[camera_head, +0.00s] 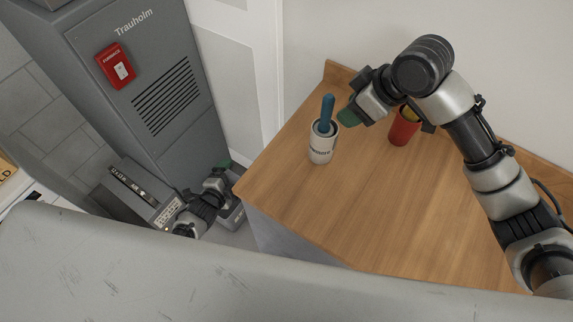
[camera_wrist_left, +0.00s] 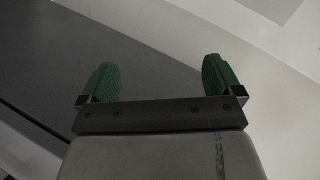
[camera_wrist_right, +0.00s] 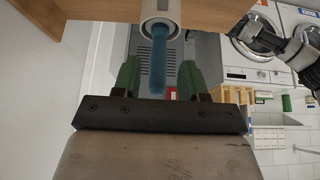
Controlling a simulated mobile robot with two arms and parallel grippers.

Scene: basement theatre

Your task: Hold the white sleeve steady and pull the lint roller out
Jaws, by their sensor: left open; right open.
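The white sleeve (camera_head: 321,150) stands upright on the wooden counter, with the blue handle of the lint roller (camera_head: 327,110) sticking up out of it. My right gripper (camera_head: 348,116) is open and empty, just right of the blue handle. In the right wrist view the blue handle (camera_wrist_right: 158,62) points between my green fingertips (camera_wrist_right: 158,78), and the sleeve (camera_wrist_right: 160,12) is at the top. My left gripper (camera_head: 226,166) is low, left of the counter and away from the sleeve. The left wrist view shows its green fingers (camera_wrist_left: 160,80) apart with nothing between them.
A red cup (camera_head: 403,128) with something yellow in it stands right of the sleeve, partly behind my right arm. The wooden counter (camera_head: 350,220) is clear in front. A grey furnace (camera_head: 150,80) stands at the left. The counter's left edge lies between my left gripper and the sleeve.

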